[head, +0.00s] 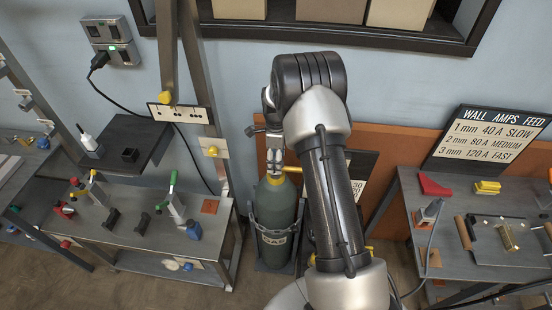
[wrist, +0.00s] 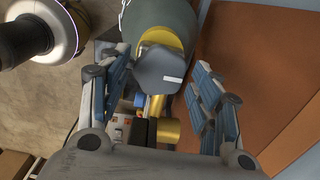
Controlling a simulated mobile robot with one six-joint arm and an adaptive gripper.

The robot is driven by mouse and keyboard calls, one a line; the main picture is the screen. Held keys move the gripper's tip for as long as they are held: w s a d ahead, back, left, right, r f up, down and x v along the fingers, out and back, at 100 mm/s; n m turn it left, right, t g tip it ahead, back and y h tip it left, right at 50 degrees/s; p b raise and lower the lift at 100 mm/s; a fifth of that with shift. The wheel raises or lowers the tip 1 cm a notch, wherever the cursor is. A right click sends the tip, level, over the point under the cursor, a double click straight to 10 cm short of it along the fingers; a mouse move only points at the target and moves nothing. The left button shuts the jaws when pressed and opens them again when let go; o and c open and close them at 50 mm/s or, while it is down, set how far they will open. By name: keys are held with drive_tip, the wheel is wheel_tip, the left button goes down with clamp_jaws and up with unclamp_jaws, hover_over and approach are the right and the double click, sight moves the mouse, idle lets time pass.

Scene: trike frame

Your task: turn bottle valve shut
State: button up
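The dark green gas bottle (head: 273,226) stands upright in a holder on the floor, its side marked GAS. It also shows at the top of the wrist view (wrist: 172,15). Its yellow neck carries a grey faceted valve knob (wrist: 160,70) with a white mark on its top face. My gripper (head: 273,160) is above the bottle top, pointing down. In the wrist view my gripper (wrist: 163,80) is open, with one finger on each side of the knob and visible gaps to it. In the head view the knob is mostly hidden by my gripper.
A yellow fitting (wrist: 167,130) sits beside the knob. A sign board (head: 362,172) stands behind my arm. A workbench (head: 130,225) with clamps is left of the bottle; another bench (head: 465,250) with a wall amps sign (head: 493,137) is at right.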

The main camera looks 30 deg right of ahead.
drive_tip(key=shift+o, duration=0.8)
wheel_tip(320, 180, up, 12)
idle(0.4)
drive_tip(key=s+a+r+n+t+b, duration=0.1)
drive_tip(key=s+a+r+n, duration=0.45)
drive_tip(key=s+r, duration=0.2)
drive_tip(key=s+a+r+n+t, duration=0.1)
drive_tip(key=s+a+r+n, duration=0.45)
drive_tip(key=r, duration=0.35)
drive_tip(key=s+a+n+t, duration=0.1)
drive_tip(key=s+a+n, duration=0.1)
drive_tip(key=s+n, duration=0.5)
drive_tip(key=s+a+n+t, duration=0.1)
drive_tip(key=s+a+n, duration=0.2)
drive_tip(key=s+n, duration=0.4)
drive_tip(key=s, duration=0.6)
drive_tip(key=shift+t+b, duration=0.3)
drive_tip(key=shift+b, duration=0.1)
